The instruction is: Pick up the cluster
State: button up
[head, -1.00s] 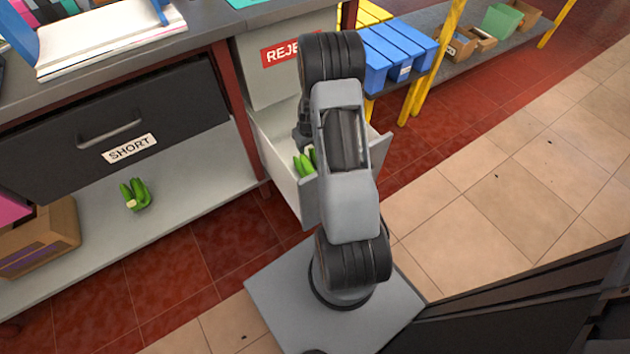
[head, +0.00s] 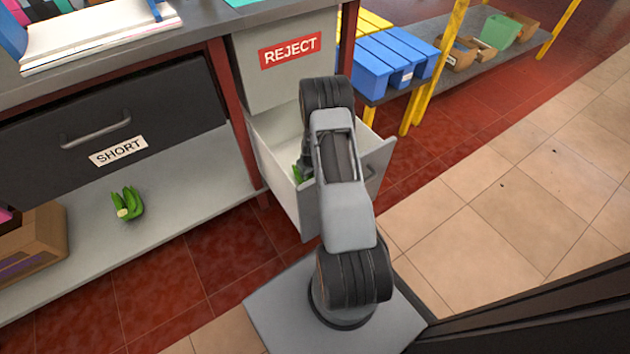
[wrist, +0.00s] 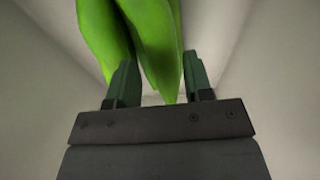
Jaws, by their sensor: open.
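A green banana cluster (wrist: 150,40) is inside the open white drawer (head: 277,165) below the REJECT label. In the wrist view it fills the top middle. Its lower tips come down between the two fingers of my gripper (wrist: 160,85), which is open around them. I cannot tell whether the fingers touch it. In the head view only a small green part of this cluster (head: 298,174) shows beside my arm, which hides the rest and the gripper. A second green cluster (head: 127,203) lies on the grey shelf (head: 190,185) under the SHORT drawer.
The drawer's walls stand close around my gripper. A closed dark drawer marked SHORT (head: 110,130) is at left. A cardboard box (head: 40,245) sits on the lower shelf. Blue bins (head: 395,55) stand on a rack at the back right. The tiled floor at right is clear.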

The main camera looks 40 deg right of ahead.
aim_at(309, 178)
jog(key=f, duration=0.1)
jog(key=f+b, duration=0.1)
jog(key=f, duration=0.1)
jog(key=f+b, duration=0.1)
jog(key=shift+w+f, duration=0.3)
jog(key=shift+f, duration=0.1)
jog(key=shift+r, duration=0.1)
grip_shut()
